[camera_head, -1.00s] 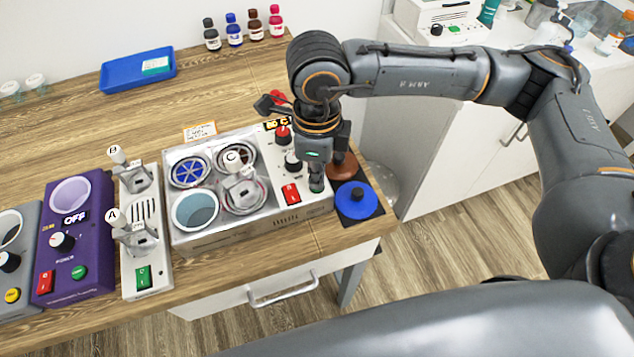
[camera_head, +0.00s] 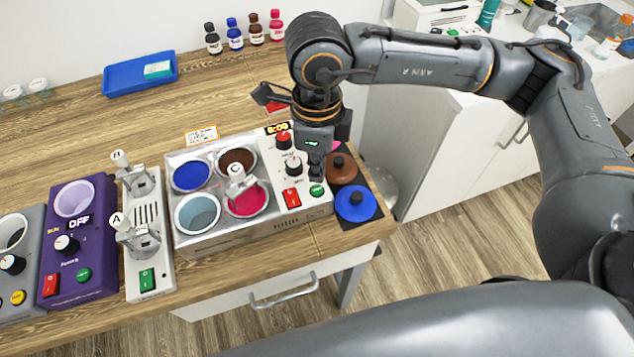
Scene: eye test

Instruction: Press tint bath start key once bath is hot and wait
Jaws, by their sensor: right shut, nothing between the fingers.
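The tint bath (camera_head: 215,240) is a metal box on the wooden table with blue, brown, pale teal and magenta wells. A metal clip (camera_head: 238,181) with a white knob stands between the wells. On its right-hand panel are a small lit display (camera_head: 277,128), which seems to read 0:09, a red knob (camera_head: 284,141), a black-and-white knob (camera_head: 293,164), a red switch (camera_head: 292,198) and the green start key (camera_head: 317,190). My right gripper (camera_head: 316,174) is shut and empty, pointing down just above and behind the green key, seemingly apart from it. My left gripper is out of view.
Blue (camera_head: 355,203) and brown (camera_head: 341,168) lids lie on a dark mat right of the bath. A white unit (camera_head: 150,240) with clips and a purple box (camera_head: 75,255) reading OFF stand left. Bottles (camera_head: 235,36) and a blue tray (camera_head: 125,78) are behind.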

